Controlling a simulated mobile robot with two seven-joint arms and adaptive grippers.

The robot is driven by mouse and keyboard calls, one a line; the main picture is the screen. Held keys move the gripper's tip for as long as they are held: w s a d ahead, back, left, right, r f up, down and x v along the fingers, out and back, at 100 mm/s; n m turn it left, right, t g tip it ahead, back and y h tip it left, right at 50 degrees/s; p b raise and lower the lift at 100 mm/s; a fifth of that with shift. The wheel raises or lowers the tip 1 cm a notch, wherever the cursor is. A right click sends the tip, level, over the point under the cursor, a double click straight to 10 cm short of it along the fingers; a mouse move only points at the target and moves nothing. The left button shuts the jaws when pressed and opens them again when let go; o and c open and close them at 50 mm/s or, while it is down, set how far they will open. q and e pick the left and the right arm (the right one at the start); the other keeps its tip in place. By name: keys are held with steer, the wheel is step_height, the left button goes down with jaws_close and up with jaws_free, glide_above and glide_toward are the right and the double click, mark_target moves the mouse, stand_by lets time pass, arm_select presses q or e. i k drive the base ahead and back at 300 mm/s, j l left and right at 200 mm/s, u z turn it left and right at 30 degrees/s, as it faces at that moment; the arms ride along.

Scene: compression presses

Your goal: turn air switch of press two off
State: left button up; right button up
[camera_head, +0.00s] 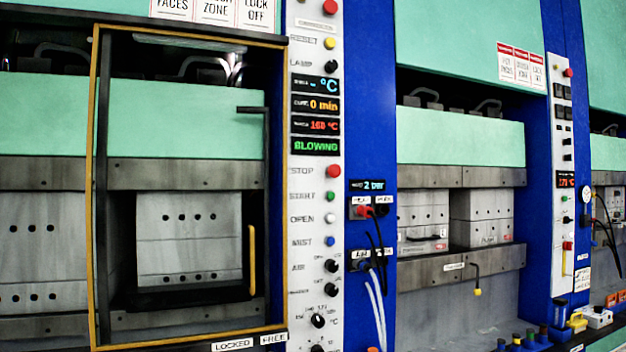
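The white control panel (315,180) of the nearer press runs down the middle of the view. A black rotary knob (331,266) sits beside the AIR label, with tiny marks around it. Its pointer direction is too small to read. Above it, a green display (315,147) reads BLOWING. I cannot see a press number, so I cannot tell whether this is press two. Another press with a narrow white control panel (563,180) stands to the right. Neither of my grippers shows in this view.
A yellow-edged guard door (93,200) stands left of the panel, with LOCKED and FREE labels below. Stop, start, open and mist buttons sit above the AIR knob, and more black knobs below it. A blue column (368,90) carries hoses. Small items sit on a ledge at lower right.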

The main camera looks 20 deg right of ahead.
mark_target(331, 266)
steer(key=z, duration=0.5)
steer(key=i+l+z, duration=0.15)
steer(key=z, duration=0.25)
steer(key=i+l+z, duration=0.1)
steer(key=z, duration=0.25)
steer(key=i+z, duration=0.2)
steer(key=z, duration=0.2)
